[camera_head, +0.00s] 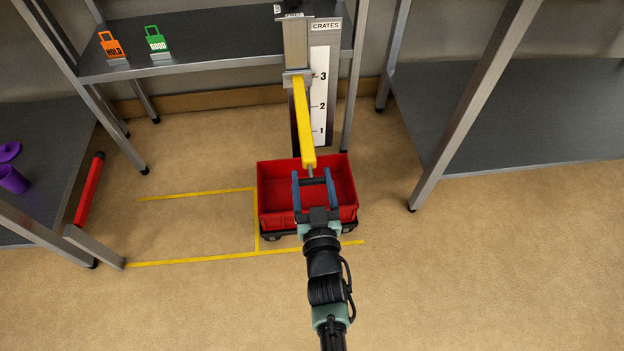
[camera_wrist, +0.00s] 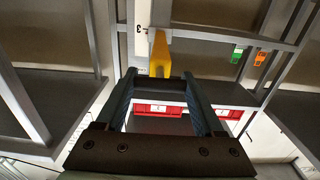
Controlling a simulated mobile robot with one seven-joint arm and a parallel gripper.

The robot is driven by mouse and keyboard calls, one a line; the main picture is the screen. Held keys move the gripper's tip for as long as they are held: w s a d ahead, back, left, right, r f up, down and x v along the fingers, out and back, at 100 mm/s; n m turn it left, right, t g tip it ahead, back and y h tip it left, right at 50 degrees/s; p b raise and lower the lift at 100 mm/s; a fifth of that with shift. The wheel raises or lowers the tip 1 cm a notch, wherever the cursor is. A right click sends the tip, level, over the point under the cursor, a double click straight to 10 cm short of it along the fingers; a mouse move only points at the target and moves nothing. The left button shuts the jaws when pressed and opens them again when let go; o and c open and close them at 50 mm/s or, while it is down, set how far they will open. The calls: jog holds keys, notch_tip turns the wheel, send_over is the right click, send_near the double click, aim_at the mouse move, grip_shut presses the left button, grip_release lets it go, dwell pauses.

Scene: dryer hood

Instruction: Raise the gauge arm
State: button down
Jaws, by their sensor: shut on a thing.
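The yellow gauge arm (camera_head: 304,125) runs from a grey bracket (camera_head: 297,79) on the post, beside the scale's 3 mark in the picture, out toward me over the red crate (camera_head: 278,209). A short rod at its near end carries a black crossbar handle (camera_head: 314,181). My gripper (camera_head: 313,178) is shut on this handle, with one blue finger at each side. The wrist view shows the handle (camera_wrist: 160,86) between the fingers and the yellow arm (camera_wrist: 160,55) beyond it. Its height above the crate is hard to tell.
The white scale (camera_head: 320,95) is marked 1 to 3 under a CRATES sign (camera_head: 326,27). The crate sits on a dark wheeled base beside yellow floor lines (camera_head: 190,262). Metal shelving stands behind and at both sides. HOLD (camera_head: 111,45) and GOOD (camera_head: 156,40) tags stand on the back shelf.

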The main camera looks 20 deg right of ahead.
notch_tip(320, 180, up, 7)
jog(key=p, duration=0.4)
jog(key=shift+f, duration=0.2)
grip_release()
jog(key=shift+f, duration=0.1)
jog(key=p+v, duration=0.3)
jog(key=v, duration=1)
jog(key=shift+p, duration=0.4)
